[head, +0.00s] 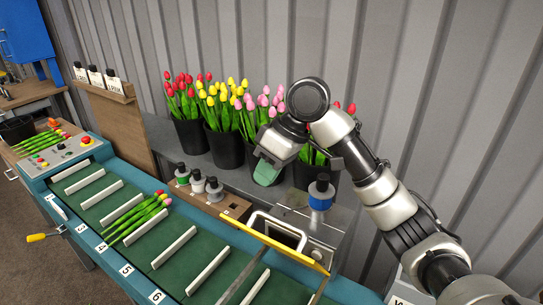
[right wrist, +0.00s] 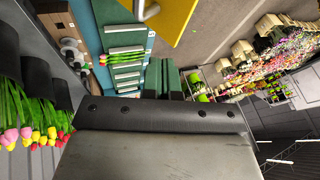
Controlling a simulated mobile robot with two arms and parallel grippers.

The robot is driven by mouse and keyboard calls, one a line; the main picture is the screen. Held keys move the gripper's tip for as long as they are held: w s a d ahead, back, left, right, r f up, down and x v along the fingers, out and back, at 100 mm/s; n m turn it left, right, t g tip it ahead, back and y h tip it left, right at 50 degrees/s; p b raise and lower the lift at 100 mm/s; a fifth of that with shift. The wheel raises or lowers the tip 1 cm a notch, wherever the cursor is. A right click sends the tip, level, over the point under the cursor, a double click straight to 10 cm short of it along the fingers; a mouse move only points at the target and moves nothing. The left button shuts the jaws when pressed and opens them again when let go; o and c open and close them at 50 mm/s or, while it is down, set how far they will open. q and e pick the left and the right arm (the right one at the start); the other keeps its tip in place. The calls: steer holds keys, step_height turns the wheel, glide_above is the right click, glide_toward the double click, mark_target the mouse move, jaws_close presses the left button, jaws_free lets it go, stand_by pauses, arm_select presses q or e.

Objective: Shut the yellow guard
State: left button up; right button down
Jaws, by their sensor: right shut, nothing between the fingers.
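The yellow guard (head: 290,249) is seen nearly edge-on in the head view, as a thin yellow strip across the right part of the green conveyor, with a pale bar handle (head: 278,222) at its back. In the right wrist view the guard (right wrist: 168,18) is a broad yellow panel at the top, with part of the handle beside it. My right gripper (head: 267,172) is shut and empty, above and behind the guard and apart from it. Its green fingers (right wrist: 168,75) show together in the wrist view. My left gripper is not in view.
The conveyor (head: 185,262) has white dividers, a tulip bunch (head: 138,218) and a control panel (head: 64,150). Black buckets of tulips (head: 226,147) stand behind on a grey shelf. Bottles (head: 197,181) and a metal box (head: 325,222) are close to the guard.

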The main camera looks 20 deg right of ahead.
mark_target(249, 226)
steer(key=x, duration=0.4)
steer(key=shift+w+p, duration=0.25)
steer(key=shift+p, duration=0.1)
steer(key=shift+s+a+f+p, duration=0.4)
steer(key=shift+a+f, duration=0.1)
steer(key=shift+a, duration=0.1)
steer(key=shift+s+a+f+p, duration=0.25)
steer(key=shift+s+a+f, duration=0.1)
steer(key=shift+a+f, duration=0.2)
steer(key=shift+s+a+f, duration=0.15)
steer(key=shift+s+a, duration=0.05)
steer(key=shift+a+f, duration=0.1)
steer(key=shift+f, duration=0.05)
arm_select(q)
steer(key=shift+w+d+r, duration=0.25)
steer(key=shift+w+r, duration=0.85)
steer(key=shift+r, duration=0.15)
